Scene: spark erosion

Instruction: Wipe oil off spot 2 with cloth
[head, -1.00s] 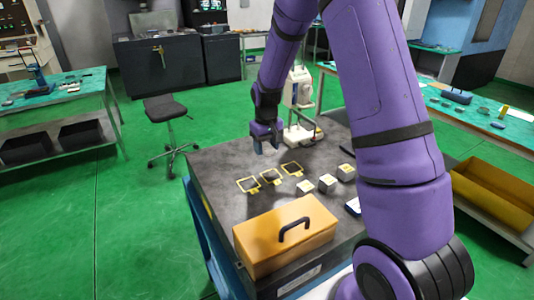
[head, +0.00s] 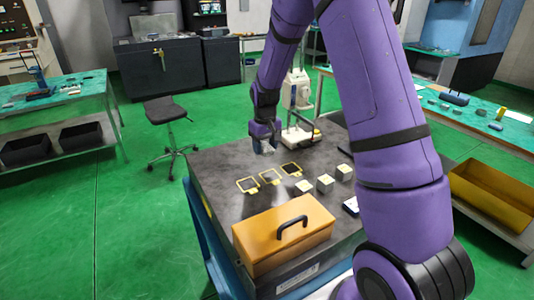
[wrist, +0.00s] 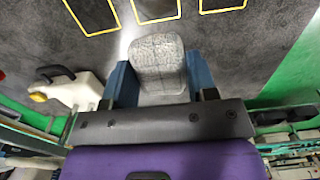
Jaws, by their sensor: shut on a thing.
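My gripper (head: 263,147) is shut on a folded pale grey cloth (wrist: 158,62), held between blue fingers in the wrist view. It is at the far side of the table, behind the yellow-framed spots. The left spot (head: 247,184) and right spot (head: 292,169) look dark; the middle spot (head: 270,176) looks paler, with a bright sheen near it. The same three frames are cut off at the top of the wrist view, beyond the cloth and apart from it. I cannot read any spot numbers. Whether the cloth touches the table is unclear.
An orange box with a black handle (head: 283,236) stands at the table's near edge. Several pale blocks (head: 325,183) are right of the spots. A white bench device (head: 298,92) stands just behind my gripper; a yellow-capped part (wrist: 75,90) shows in the wrist view.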

